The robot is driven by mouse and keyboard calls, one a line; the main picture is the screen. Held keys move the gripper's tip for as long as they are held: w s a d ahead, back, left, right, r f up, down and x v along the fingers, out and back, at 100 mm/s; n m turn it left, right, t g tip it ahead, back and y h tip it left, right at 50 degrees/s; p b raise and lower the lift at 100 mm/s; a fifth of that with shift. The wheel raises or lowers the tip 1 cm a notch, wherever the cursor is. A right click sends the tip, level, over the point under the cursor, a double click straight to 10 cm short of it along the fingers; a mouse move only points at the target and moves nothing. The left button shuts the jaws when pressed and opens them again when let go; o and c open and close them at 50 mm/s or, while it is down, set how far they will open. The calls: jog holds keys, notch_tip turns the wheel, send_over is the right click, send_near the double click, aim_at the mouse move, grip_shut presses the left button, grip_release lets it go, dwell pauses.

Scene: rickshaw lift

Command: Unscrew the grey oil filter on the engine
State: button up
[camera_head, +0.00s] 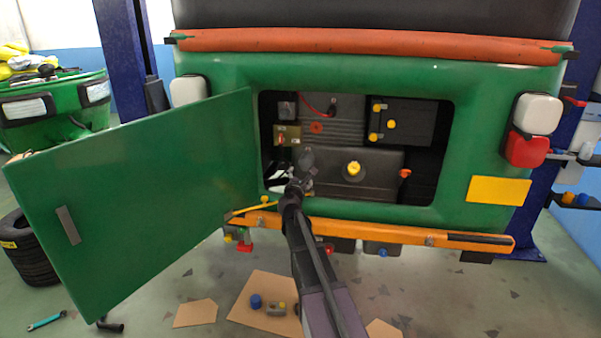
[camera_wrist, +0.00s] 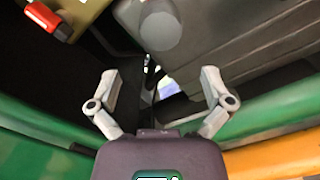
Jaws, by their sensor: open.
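The grey oil filter (camera_wrist: 160,28) shows in the wrist view as a short round grey body with a paler end face, at the top centre. My gripper (camera_wrist: 160,80) is open, with its two fingers spread wide and nothing between them. The filter is ahead of the fingertips and apart from them. In the head view my gripper (camera_head: 302,178) reaches into the left part of the open engine bay. There my arm covers the area and I cannot make out the filter clearly.
The engine bay (camera_head: 350,190) holds a yellow cap (camera_head: 353,169) and a tan block (camera_head: 287,135) with a red part. The green door (camera_head: 140,180) hangs open at left. The orange bumper (camera_head: 400,235) runs below the opening. Cardboard (camera_head: 262,300) lies on the floor.

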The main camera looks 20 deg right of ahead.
aim_at(305, 166)
jog(key=shift+x, duration=5)
jog(key=m, duration=0.4)
jog(key=shift+s, duration=0.1)
jog(key=m, duration=0.8)
jog(key=shift+m, duration=2.6)
